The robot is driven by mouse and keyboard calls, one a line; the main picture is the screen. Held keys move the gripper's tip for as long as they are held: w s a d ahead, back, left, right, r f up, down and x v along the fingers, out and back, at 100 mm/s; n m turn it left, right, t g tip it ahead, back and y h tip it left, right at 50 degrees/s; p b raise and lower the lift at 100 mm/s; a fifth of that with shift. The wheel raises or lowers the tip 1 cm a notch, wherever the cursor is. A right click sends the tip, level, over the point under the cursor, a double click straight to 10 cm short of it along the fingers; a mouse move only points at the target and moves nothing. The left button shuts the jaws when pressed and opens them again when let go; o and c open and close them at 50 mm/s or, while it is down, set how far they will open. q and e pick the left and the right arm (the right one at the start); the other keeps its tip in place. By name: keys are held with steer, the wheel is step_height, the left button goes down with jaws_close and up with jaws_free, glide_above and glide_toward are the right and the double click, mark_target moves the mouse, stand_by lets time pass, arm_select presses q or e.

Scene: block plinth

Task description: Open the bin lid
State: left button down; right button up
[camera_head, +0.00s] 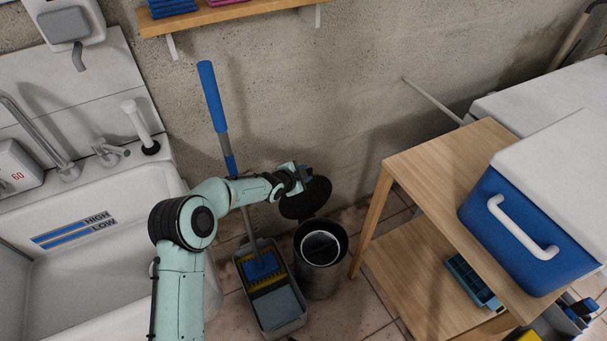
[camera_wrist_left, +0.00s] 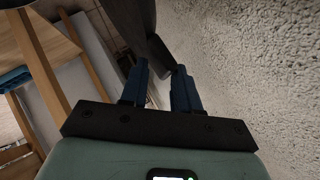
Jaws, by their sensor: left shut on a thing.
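The bin (camera_head: 318,284) is a dark, round metal-looking bin on the floor between a mop bucket and a wooden table. Its mouth is uncovered and a pale inner ring shows inside. The dark round lid (camera_head: 308,203) stands raised above the back of the bin, close to the wall. My left gripper (camera_head: 304,176) is at the upper edge of the lid and shut on it. In the left wrist view the blue fingers (camera_wrist_left: 159,88) have the dark lid (camera_wrist_left: 140,28) beyond and between them. The exact contact is partly hidden. My right gripper is in neither view.
A mop bucket (camera_head: 283,306) with a blue-handled mop (camera_head: 211,98) stands left of the bin. A white sink (camera_head: 90,240) is at the left. A wooden table (camera_head: 432,168) with a blue cooler (camera_head: 520,232) stands at the right. The concrete wall (camera_head: 310,95) is close behind the lid.

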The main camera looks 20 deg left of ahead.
arm_select(q)
steer(key=shift+s+a+f, duration=0.15)
steer(key=shift+f, duration=0.3)
steer(key=c, duration=1.2)
jaws_free()
steer(key=shift+o, duration=0.2)
steer(key=p+v, duration=0.2)
steer(key=v, duration=1.1)
steer(key=shift+r+p, duration=0.3)
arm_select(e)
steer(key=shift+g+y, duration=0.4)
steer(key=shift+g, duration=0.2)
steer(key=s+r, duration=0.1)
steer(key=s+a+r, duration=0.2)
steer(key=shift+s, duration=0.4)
